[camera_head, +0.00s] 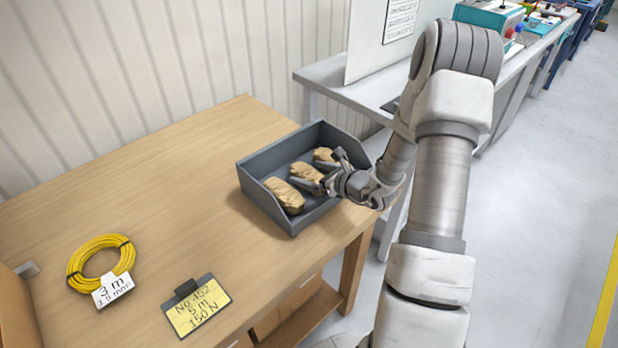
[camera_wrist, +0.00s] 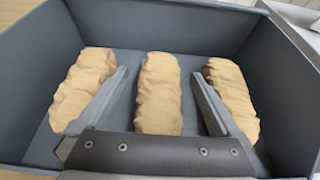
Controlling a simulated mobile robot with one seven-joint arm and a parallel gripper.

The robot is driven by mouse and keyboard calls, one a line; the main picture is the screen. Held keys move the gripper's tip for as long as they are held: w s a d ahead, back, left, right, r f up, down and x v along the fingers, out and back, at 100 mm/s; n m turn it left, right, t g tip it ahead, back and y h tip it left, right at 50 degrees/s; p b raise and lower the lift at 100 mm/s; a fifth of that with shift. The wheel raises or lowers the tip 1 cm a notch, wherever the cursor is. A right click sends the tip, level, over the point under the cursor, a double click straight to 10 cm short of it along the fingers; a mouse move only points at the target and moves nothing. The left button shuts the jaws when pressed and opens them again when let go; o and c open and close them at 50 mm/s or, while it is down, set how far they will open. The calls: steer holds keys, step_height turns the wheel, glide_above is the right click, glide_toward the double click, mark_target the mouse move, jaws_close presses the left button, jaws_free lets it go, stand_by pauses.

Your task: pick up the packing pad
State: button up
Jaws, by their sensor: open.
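Three tan, crumpled packing pads lie side by side in a grey open bin (camera_head: 262,207) on the wooden table. In the head view the near pad (camera_head: 285,195) is fully clear, the middle pad (camera_head: 306,172) is partly covered by my gripper, and the far pad (camera_head: 324,155) shows in part. In the wrist view my gripper (camera_wrist: 163,82) is open, with its two fingers on either side of the middle pad (camera_wrist: 160,95) and gaps on both sides. The other pads, left (camera_wrist: 82,85) and right (camera_wrist: 232,98), lie outside the fingers.
The bin walls (camera_wrist: 160,25) rise around the pads. On the table (camera_head: 150,170) lie a yellow cable coil (camera_head: 75,270) with a white tag and a yellow label card (camera_head: 198,308). A grey bench (camera_head: 345,85) stands behind to the right. The table's middle is clear.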

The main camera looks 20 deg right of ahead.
steer(key=shift+w+a+f, duration=0.15)
steer(key=shift+w, duration=0.2)
steer(key=shift+c, duration=0.2)
steer(key=c, duration=1.3)
steer(key=shift+o, duration=0.2)
